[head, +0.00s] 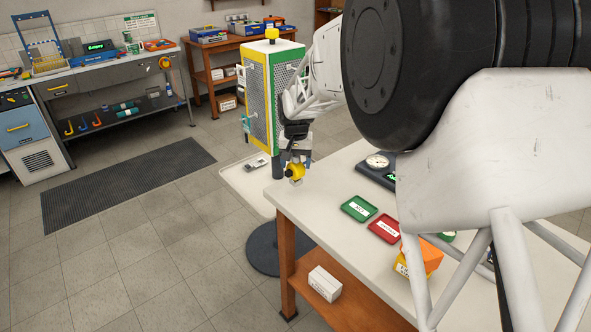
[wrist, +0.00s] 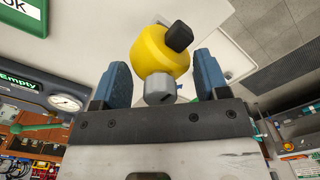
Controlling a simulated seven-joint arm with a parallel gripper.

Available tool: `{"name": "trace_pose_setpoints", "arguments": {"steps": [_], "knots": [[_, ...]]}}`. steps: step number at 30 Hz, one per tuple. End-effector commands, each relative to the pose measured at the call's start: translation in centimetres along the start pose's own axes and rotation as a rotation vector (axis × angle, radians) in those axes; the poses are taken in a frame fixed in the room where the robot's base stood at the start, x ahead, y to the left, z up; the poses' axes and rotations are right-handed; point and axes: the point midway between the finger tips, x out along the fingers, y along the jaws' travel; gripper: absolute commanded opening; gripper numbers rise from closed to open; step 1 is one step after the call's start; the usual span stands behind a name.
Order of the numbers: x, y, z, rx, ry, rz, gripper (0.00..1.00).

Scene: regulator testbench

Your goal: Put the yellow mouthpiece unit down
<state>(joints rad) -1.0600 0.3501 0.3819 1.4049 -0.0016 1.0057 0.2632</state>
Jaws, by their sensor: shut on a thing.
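The yellow mouthpiece unit (head: 295,171) is at the far left corner of the white bench top (head: 318,192) in the head view. In the wrist view the yellow mouthpiece unit (wrist: 157,50) shows a round yellow body, a black cap and a grey stub. My gripper (wrist: 160,72) has its blue fingers on either side of it and is shut on it. In the head view my gripper (head: 297,160) points down with the unit below it. I cannot tell whether the unit touches the bench.
A green tray (head: 359,208) and a red tray (head: 385,229) lie on the bench, with a dial gauge (head: 377,162) behind and an orange-yellow box (head: 422,258) in front. A pale tray (head: 236,178) is left of the bench. My arm hides the bench's right side.

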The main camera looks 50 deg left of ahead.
Motion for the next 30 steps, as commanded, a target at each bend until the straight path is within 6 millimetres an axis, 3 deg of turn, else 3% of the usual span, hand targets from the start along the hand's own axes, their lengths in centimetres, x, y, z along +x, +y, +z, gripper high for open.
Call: {"name": "trace_pose_setpoints", "arguments": {"steps": [12, 21, 30], "knots": [[0.1, -0.2, -1.0, 0.000, 0.001, 0.000, 0.23], [3.3, -0.2, -0.8, 0.000, 0.001, 0.000, 0.23], [3.5, -0.2, -0.8, 0.000, 0.001, 0.000, 0.22]]}}
